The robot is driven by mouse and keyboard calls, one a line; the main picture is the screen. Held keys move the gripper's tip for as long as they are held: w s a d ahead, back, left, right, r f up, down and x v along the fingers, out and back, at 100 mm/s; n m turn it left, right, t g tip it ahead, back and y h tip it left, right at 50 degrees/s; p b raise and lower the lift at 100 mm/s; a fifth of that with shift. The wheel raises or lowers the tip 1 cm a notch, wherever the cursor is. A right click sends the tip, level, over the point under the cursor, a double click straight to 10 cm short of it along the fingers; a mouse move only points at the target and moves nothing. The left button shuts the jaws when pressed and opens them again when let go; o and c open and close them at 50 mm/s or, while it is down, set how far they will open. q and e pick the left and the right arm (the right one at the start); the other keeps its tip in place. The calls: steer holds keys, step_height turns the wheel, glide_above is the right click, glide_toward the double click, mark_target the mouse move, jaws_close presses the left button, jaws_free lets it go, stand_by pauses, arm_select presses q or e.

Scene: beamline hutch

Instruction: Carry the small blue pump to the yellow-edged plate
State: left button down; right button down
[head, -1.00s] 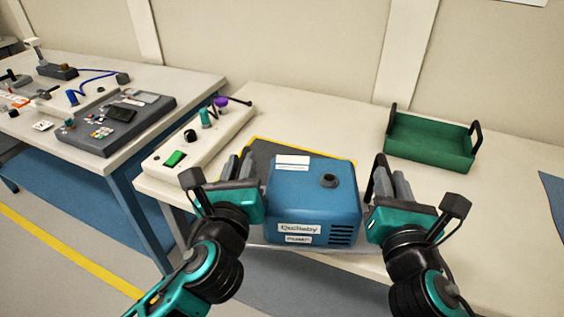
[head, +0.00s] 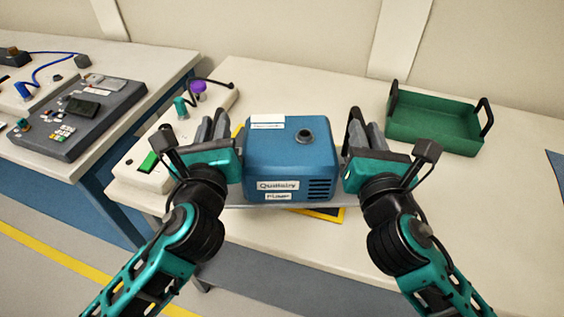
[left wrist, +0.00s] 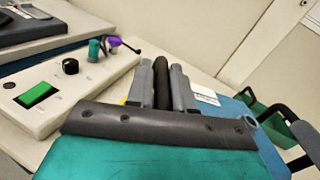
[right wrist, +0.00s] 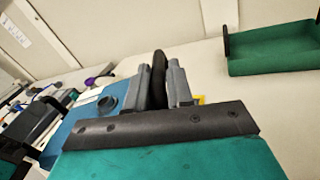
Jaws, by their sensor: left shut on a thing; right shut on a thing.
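The small blue pump (head: 268,160), a blue box with white labels and a dark round port on top, is held between my two grippers. It also shows in the left wrist view (left wrist: 245,122) and the right wrist view (right wrist: 78,128). My left gripper (head: 214,126) is shut on the black handle at its left side, my right gripper (head: 364,130) on the handle at its right side. The dark yellow-edged plate (head: 338,215) lies on the table, mostly hidden under and behind the pump. A yellow strip shows at the front right. I cannot tell whether the pump touches it.
A green tray (head: 396,130) with black handles stands at the right back. A pale control panel (head: 143,182) with a green switch and knobs stands close by my left gripper. Another bench with a dark console (head: 48,140) is at the left.

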arm_select(q)
steer(key=shift+d, duration=0.2)
arm_select(e)
steer(key=shift+a, duration=0.25)
